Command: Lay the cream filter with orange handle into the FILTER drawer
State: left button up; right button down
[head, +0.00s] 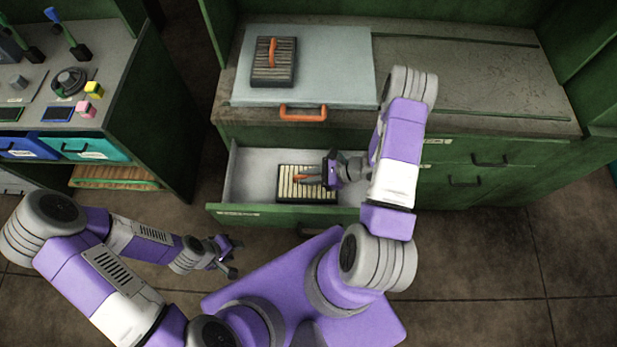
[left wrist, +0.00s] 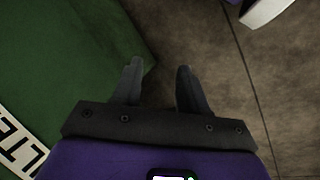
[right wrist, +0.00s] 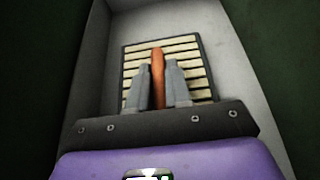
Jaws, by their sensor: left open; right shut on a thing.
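The cream filter (head: 291,190), with cream slats in a dark frame, lies in or just above the open drawer (head: 250,170) in the head view; I cannot tell if it touches the floor. It also shows in the right wrist view (right wrist: 197,65). My right gripper (head: 326,174) is shut on its orange handle (right wrist: 158,75), one finger on each side. My left gripper (head: 231,256) is open and empty, outside the drawer front at the lower left. In the left wrist view, part of a white label (left wrist: 20,145) shows on the green drawer front, reading "LTE".
A dark filter with orange handle (head: 262,75) lies on the pale blue-grey panel (head: 340,60) on the cabinet top. An orange handle (head: 303,113) sits at that panel's front edge. A side bench (head: 120,60) with small items stands left. The drawer's left part is bare.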

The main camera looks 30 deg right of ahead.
jog(key=shift+f, duration=0.35)
jog(key=c, duration=1.1)
grip_release()
jog(key=shift+o, duration=0.2)
jog(key=shift+r, duration=0.25)
jog(key=p+v, duration=0.1)
jog(key=v, duration=1.1)
jog(key=shift+p, duration=0.35)
jog(key=shift+f, duration=0.1)
